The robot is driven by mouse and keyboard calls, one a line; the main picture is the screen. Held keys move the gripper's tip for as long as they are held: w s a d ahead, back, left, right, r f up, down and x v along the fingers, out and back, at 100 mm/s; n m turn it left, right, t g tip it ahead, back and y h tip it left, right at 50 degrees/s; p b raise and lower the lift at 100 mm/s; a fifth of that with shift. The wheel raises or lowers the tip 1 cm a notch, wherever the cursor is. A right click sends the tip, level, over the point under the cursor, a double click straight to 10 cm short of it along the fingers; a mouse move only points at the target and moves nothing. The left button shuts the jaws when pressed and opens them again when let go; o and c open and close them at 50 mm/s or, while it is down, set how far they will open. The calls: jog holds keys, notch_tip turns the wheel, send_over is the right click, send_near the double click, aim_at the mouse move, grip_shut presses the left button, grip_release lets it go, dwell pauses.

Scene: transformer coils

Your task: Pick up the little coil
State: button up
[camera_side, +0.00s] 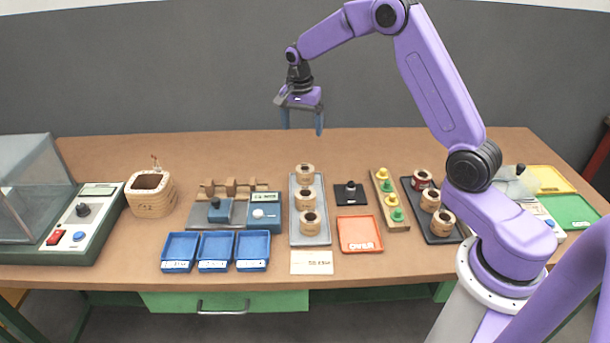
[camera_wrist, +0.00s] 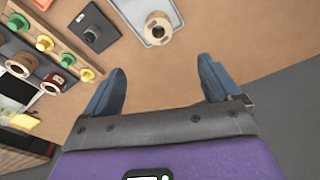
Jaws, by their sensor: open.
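My gripper (camera_side: 302,125) is open and empty, high above the back of the table; its two blue fingers also show in the wrist view (camera_wrist: 160,80). Three tan coils stand in a row on a grey tray (camera_side: 296,234): back coil (camera_side: 305,174), middle coil (camera_side: 305,199), front coil (camera_side: 310,223). The back one shows ahead of the fingers in the wrist view (camera_wrist: 158,29). A dark tray (camera_side: 412,200) at right holds a red-wound coil (camera_side: 421,180) and two tan coils (camera_side: 430,201) (camera_side: 442,223). I cannot tell which coil is the little one.
Between the trays are a black block with a post (camera_side: 349,194), an orange tray (camera_side: 360,234) and a wooden rack of green and yellow pieces (camera_side: 389,202). The table's back strip is clear.

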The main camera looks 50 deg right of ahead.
send_near(305, 174)
jog(key=d+f, duration=0.1)
jog(key=w+d+f, duration=0.1)
jog(key=f, duration=0.1)
jog(key=w+f, duration=0.1)
jog(key=f, duration=0.1)
jog(key=shift+w+d, duration=0.2)
jog(key=shift+d, duration=0.2)
jog(key=shift+d+f, duration=0.1)
jog(key=shift+f, duration=2.65)
jog(key=c, duration=1.2)
